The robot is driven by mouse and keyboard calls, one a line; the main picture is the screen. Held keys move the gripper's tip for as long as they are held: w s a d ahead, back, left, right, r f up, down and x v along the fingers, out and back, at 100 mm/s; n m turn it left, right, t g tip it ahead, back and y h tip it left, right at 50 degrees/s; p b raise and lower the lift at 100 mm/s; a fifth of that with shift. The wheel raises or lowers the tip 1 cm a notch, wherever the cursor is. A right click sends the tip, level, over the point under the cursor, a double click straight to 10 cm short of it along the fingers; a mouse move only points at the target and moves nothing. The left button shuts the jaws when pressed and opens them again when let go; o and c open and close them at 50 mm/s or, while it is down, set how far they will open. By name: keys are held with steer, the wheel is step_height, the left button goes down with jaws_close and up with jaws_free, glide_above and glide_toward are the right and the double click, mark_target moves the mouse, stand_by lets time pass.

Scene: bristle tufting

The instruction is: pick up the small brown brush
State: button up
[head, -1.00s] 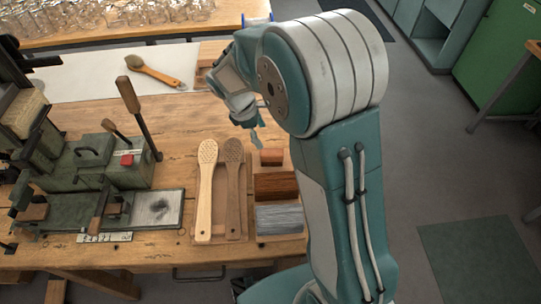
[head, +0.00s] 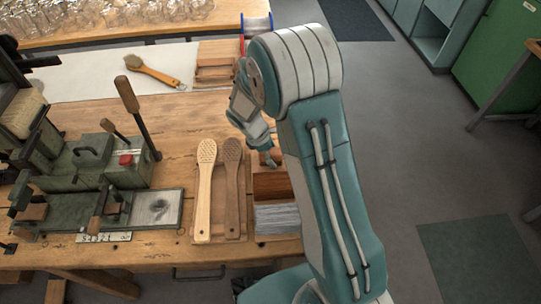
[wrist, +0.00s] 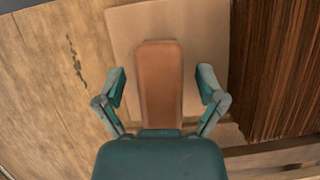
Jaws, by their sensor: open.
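The small brown brush (wrist: 158,62) shows in the wrist view as a smooth reddish-brown block with rounded corners, lying on a pale wooden surface (wrist: 122,25). My gripper (wrist: 161,82) is open, with one finger on each side of the block and a visible gap to each. The block's near end is hidden behind my gripper's body. In the head view, my gripper (head: 269,161) is at the top of the right-hand tray, and the brush (head: 278,156) is mostly hidden behind it. Bristles are not visible on it.
Dark reddish-brown bristles (head: 272,186) lie just nearer in the same tray, close to the gripper's right in the wrist view (wrist: 275,70). Grey bristles (head: 277,217) lie below them. Two perforated paddles (head: 205,195) lie to the left. A green machine (head: 110,165) stands farther left.

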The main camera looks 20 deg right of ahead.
steer(key=shift+d+f, duration=0.1)
steer(key=shift+f, duration=0.1)
jaws_close()
steer(key=shift+r, duration=0.1)
steer(key=shift+r, duration=0.3)
step_height(320, 180, up, 2)
steer(key=shift+r, duration=0.2)
steer(key=s+a+r, duration=0.8)
steer(key=a+r, duration=0.1)
steer(key=a, duration=0.2)
steer(key=shift+a+r, duration=0.25)
steer(key=shift+r, duration=0.15)
steer(key=shift+s, duration=0.1)
